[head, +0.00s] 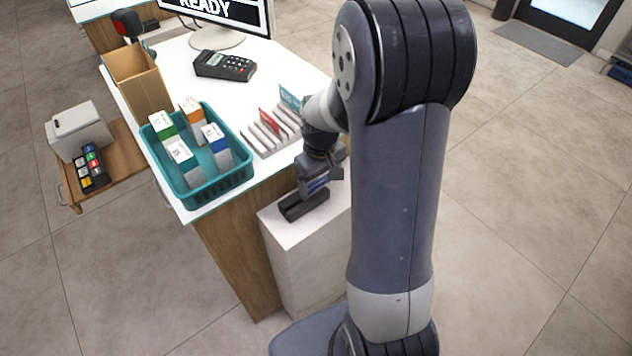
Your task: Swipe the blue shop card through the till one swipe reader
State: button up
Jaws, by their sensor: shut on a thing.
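My gripper (318,181) is shut on the blue shop card (319,185), of which only a small blue patch shows between the dark fingers. The gripper hangs low over a dark, long swipe reader (302,206) on the pale top of a low block beside the counter. The card is just above or at the reader; I cannot tell whether its lower edge is in the slot. My arm's upper link hides the right side of this block.
On the white counter (190,62) stand a teal basket (189,196) of boxes, a rack (262,146) with red and teal cards, a dark keypad terminal (225,66), a cardboard box (138,82) and a monitor (228,14). Floor to the right is clear.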

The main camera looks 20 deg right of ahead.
notch_tip(320, 180, up, 7)
jog(key=p, duration=0.5)
dwell(0.5)
dwell(0.4)
